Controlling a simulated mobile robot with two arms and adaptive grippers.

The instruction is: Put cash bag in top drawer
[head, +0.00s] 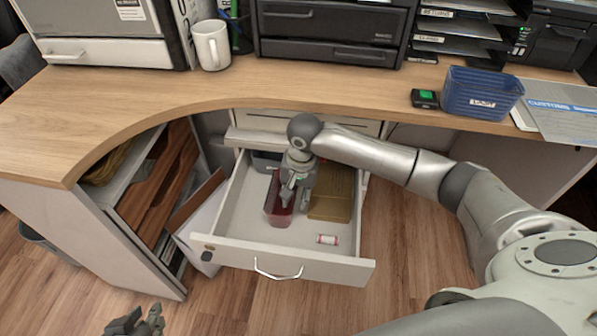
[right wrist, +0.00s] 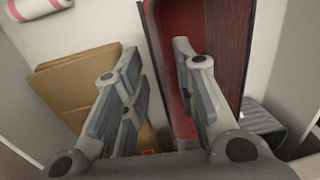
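The cash bag appears to be the dark red pouch (head: 278,210) lying in the open white drawer (head: 235,205) under the counter. In the right wrist view, the red pouch (right wrist: 228,50) runs along the right side. My right gripper (head: 288,201) is inside the drawer, over the pouch. In the right wrist view its fingers (right wrist: 150,85) are spread with nothing between them; the right finger overlaps the pouch, and I cannot tell whether they touch. My left gripper (head: 140,320) is at the bottom left edge, above the floor, fingers apart and empty.
A brown envelope (head: 332,198) lies right of the pouch, and a small pink-and-white roll (head: 327,239) near the drawer front. A dark item (head: 265,160) sits at the drawer's back. The counter (head: 200,100) overhangs; a closed front (head: 270,121) is just below it.

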